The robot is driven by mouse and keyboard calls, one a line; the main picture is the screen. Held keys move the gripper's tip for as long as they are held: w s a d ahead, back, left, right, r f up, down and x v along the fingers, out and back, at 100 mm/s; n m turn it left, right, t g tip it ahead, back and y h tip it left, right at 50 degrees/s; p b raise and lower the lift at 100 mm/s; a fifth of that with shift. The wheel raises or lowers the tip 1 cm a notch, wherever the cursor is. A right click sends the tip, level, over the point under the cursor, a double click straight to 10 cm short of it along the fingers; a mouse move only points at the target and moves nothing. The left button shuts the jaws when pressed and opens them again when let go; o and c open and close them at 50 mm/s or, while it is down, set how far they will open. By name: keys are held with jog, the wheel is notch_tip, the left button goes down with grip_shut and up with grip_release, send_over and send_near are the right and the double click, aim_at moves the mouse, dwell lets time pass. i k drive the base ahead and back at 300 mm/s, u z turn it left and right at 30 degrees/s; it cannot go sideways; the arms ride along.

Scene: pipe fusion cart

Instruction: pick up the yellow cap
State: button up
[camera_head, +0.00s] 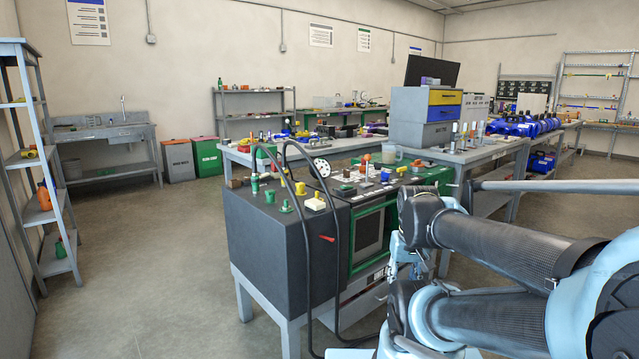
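A small yellow cap-like piece (300,188) stands on top of the dark fusion cart (268,245), near its front left part. It is small in the picture, so its exact shape is hard to tell. A pale block with a yellow top (315,203) sits just to its right and nearer to me. My arm, with dark tubes and light blue joints, fills the lower right of the picture and hides part of the cart's right side. I cannot make out my gripper or its fingers in this view.
Green pieces (286,207), a white handwheel (322,167) and black looping cables crowd the cart top. A red lever (327,238) sticks out from the cart's front. A workbench (345,148) stands behind. The floor (165,270) to the left is clear.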

aim_at(301, 186)
jog(key=u, duration=0.05)
jog(key=i, duration=0.95)
jog(key=u, duration=0.2)
